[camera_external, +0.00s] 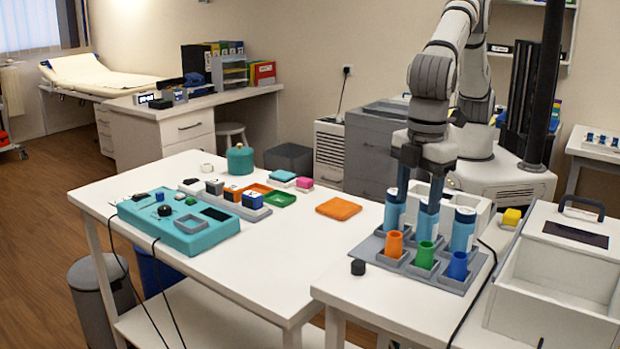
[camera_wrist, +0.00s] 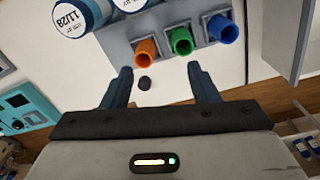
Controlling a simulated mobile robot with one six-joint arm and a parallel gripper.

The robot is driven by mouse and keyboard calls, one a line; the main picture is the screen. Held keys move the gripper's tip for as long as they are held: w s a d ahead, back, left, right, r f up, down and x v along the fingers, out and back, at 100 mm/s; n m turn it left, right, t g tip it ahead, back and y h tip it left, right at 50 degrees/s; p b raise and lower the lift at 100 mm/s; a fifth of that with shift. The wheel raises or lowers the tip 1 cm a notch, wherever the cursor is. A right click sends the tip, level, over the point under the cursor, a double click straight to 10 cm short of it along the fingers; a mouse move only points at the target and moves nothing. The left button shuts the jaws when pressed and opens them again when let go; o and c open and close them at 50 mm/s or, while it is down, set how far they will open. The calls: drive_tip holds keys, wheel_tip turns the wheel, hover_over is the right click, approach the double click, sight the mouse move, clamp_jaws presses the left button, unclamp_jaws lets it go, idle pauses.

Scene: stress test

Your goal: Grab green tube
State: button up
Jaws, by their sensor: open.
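The green tube (camera_external: 424,256) stands upright in the front middle socket of a grey rack (camera_external: 393,278), between an orange tube (camera_external: 394,245) on its left and a blue tube (camera_external: 457,267) on its right. In the wrist view the green tube (camera_wrist: 182,42) lies beyond the fingertips, nearer the right finger. The orange tube (camera_wrist: 145,51) and the blue tube (camera_wrist: 222,28) sit on either side of it. My gripper (camera_external: 418,200) is open and empty above the rack, pointing down. It also shows open in the wrist view (camera_wrist: 160,71), with nothing between its fingers.
Several taller light-blue labelled bottles (camera_external: 463,230) fill the rack's back row, close to my fingers. A small black cap (camera_external: 358,267) lies left of the rack. A white bin (camera_external: 557,277) stands at right, beside a yellow block (camera_external: 512,217).

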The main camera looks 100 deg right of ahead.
sight(426, 246)
drive_tip(key=a, duration=0.1)
drive_tip(key=s+a+f, duration=0.2)
drive_tip(key=a, duration=0.1)
drive_tip(key=shift+s+f, duration=0.15)
drive_tip(key=f, duration=0.2)
drive_tip(key=f+p, duration=0.1)
drive_tip(key=f, duration=0.1)
drive_tip(key=w+d+f+p, duration=0.1)
drive_tip(key=f, duration=0.1)
drive_tip(key=shift+f+p, duration=0.3)
drive_tip(key=shift+f, duration=0.3)
drive_tip(key=shift+c, duration=0.5)
drive_tip(key=c, duration=0.9)
